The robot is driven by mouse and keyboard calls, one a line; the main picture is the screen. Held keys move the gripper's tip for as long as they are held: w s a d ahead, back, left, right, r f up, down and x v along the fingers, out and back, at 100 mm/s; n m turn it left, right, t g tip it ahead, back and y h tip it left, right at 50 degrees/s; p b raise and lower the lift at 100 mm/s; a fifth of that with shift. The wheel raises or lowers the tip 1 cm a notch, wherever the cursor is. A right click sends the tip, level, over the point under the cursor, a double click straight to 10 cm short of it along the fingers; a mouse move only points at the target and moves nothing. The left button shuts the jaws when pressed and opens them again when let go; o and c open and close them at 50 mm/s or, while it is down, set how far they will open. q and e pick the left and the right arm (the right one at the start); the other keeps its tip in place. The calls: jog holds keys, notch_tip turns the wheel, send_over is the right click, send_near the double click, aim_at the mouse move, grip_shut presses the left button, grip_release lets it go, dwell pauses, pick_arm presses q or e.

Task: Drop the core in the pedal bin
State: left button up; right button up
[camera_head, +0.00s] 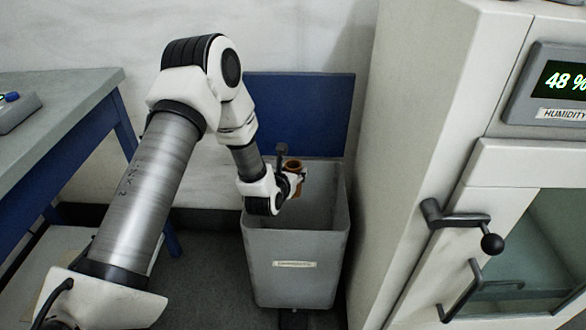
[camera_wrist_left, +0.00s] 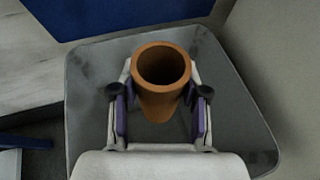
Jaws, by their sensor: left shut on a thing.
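The core is a hollow orange-brown tube (camera_wrist_left: 161,85), held upright or nearly so in the left wrist view, its open end showing. It also shows small in the head view (camera_head: 293,166). My left gripper (camera_head: 291,181) is shut on the core, one finger on each side of it, in the left wrist view (camera_wrist_left: 161,110). The pedal bin (camera_head: 297,265) is a grey open-topped box with a small label on its front and a raised blue lid (camera_head: 305,105) behind. The gripper and core are over the bin's opening. My right gripper is not in view.
A tall cream cabinet (camera_head: 415,130) with a humidity display (camera_head: 562,82), black handles (camera_head: 462,222) and a glass window stands close to the bin's right. A grey-topped table (camera_head: 60,110) with blue legs is at the left. Dark floor shows left of the bin.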

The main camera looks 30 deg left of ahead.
pick_arm(q)
jog(key=o, duration=1.1)
jog(key=shift+o, duration=0.2)
jog(key=v, duration=1.2)
